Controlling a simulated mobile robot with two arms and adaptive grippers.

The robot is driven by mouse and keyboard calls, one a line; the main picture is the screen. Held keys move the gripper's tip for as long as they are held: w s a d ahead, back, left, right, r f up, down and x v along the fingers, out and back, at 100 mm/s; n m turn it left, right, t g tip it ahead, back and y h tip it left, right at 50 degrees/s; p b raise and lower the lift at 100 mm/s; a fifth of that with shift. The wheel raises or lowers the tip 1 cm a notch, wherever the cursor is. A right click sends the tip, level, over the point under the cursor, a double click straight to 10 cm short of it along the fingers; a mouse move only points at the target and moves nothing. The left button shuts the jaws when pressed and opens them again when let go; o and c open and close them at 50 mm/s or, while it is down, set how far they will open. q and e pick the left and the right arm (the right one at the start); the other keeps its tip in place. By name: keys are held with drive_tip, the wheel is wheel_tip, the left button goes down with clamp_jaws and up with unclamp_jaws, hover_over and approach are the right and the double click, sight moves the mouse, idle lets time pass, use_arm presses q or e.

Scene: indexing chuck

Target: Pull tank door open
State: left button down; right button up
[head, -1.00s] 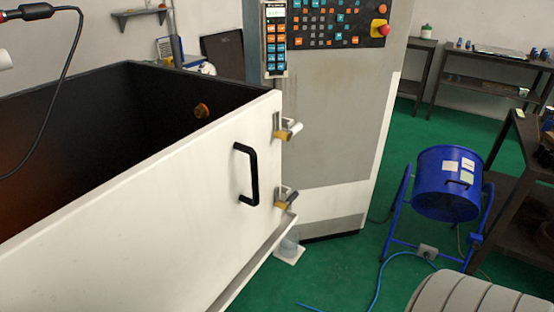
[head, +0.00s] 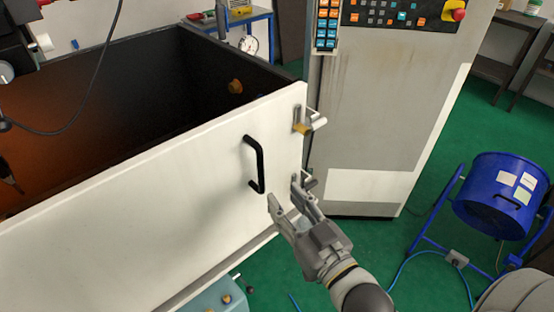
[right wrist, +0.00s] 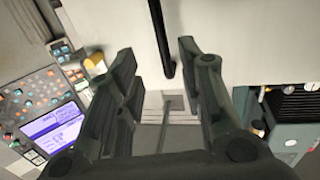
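The white tank door (head: 150,200) is the long front panel of the dark tank (head: 130,90). It carries a black bar handle (head: 257,165) near its right end. My right gripper (head: 283,194) is open and empty, just below and right of the handle, with its fingers pointing up toward the door. In the right wrist view the black handle (right wrist: 162,40) lies ahead, between the two spread fingers (right wrist: 158,52) and beyond their tips, with a gap on each side. I cannot see contact with it. My left gripper does not show clearly.
Two latches sit at the door's right edge; the upper one (head: 310,122) shows fully, the lower is partly behind my gripper. A grey control cabinet (head: 380,110) stands right of the tank. A blue drum (head: 500,195) on a stand is farther right. Green floor lies between them.

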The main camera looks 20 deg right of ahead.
sight(262, 172)
drive_tip(key=w, duration=0.3)
drive_tip(key=w+a, duration=0.1)
drive_tip(key=w, duration=0.5)
drive_tip(key=shift+w+a+r, duration=0.15)
drive_tip(key=shift+a+r, duration=0.2)
drive_tip(key=shift+w+a+f+p, duration=0.1)
drive_tip(key=shift+w+p, duration=0.2)
drive_tip(key=shift+w, duration=0.4)
clamp_jaws()
